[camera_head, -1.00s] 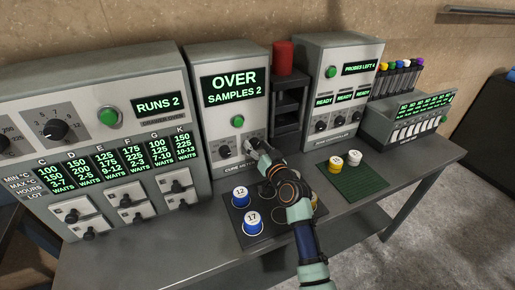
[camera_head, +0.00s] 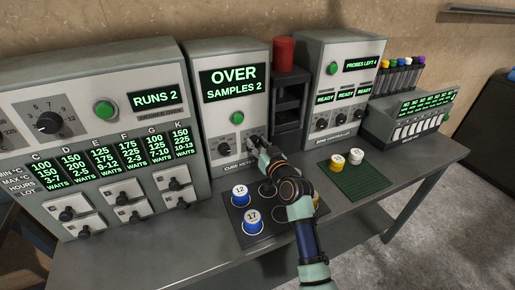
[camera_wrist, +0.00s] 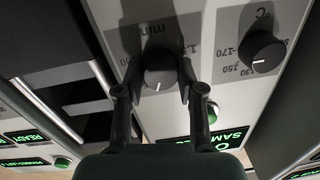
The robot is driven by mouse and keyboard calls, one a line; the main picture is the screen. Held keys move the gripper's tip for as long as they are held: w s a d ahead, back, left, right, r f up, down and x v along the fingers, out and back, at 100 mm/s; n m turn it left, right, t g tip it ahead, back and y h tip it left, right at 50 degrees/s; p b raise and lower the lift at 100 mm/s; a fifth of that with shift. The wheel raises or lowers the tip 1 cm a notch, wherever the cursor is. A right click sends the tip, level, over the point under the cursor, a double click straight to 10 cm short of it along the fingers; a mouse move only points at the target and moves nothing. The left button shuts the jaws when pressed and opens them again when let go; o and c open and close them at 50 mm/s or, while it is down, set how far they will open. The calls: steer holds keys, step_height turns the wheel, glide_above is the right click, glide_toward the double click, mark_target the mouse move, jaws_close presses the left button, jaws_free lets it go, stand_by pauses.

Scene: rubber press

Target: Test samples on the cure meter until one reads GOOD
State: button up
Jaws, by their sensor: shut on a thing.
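The cure meter (camera_head: 235,60) stands mid-bench, and its screen reads OVER, SAMPLES 2. My gripper (camera_wrist: 158,88) is shut on the cure meter's "min" knob (camera_wrist: 160,72), with a finger on each side. A second knob (camera_wrist: 263,50), marked °C, is free beside it. Blue sample cups 12 (camera_head: 240,193) and 17 (camera_head: 252,221) stand on the dark tray (camera_head: 235,218) in front of the meter. My arm hides part of this tray. A yellow-and-white cup (camera_head: 337,161) and a white cup (camera_head: 356,157) stand on the green mat (camera_head: 365,182).
A cabinet (camera_head: 105,60) reading RUNS 2 stands at the left. A dark rack with a red cylinder (camera_head: 284,53) is right of the meter. Farther right are a PROBES LEFT 4 controller (camera_head: 340,85) and a tube rack (camera_head: 400,75). The bench's right front is clear.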

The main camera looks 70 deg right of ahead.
steer(key=shift+n+b, duration=1.4)
steer(key=shift+n, duration=0.8)
steer(key=o, duration=1.1)
steer(key=shift+o, duration=0.2)
steer(key=v, duration=1.2)
steer(key=shift+a+r, duration=0.1)
